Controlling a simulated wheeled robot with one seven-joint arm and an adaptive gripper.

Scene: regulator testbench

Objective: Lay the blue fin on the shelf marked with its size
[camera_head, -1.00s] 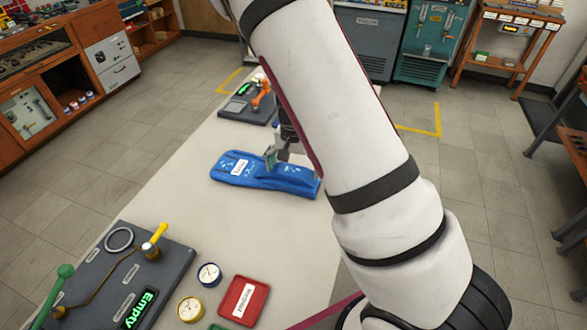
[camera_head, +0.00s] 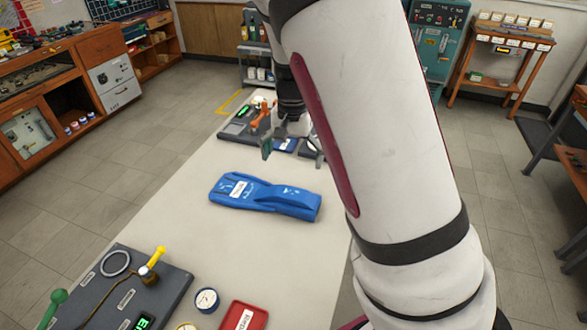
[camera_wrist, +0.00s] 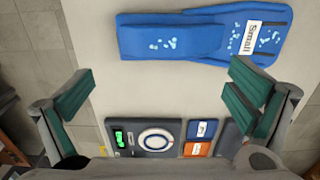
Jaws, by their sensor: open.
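The blue fin (camera_head: 265,197) lies flat on the pale table, with a white label on its left part. In the wrist view the fin (camera_wrist: 175,38) is at the top, and its label reads "Small". My gripper (camera_head: 292,150) is open and empty, above the table and beyond the fin, apart from it. In the wrist view its green-padded fingers (camera_wrist: 160,100) are spread wide with nothing between them. No shelf marked with a size can be made out in these frames.
A dark test panel (camera_head: 125,290) with a yellow lever is at the near left of the table (camera_head: 190,235). A gauge (camera_head: 206,300) and a red tray (camera_head: 243,318) stand beside it. Another panel (camera_wrist: 150,137) is at the far end.

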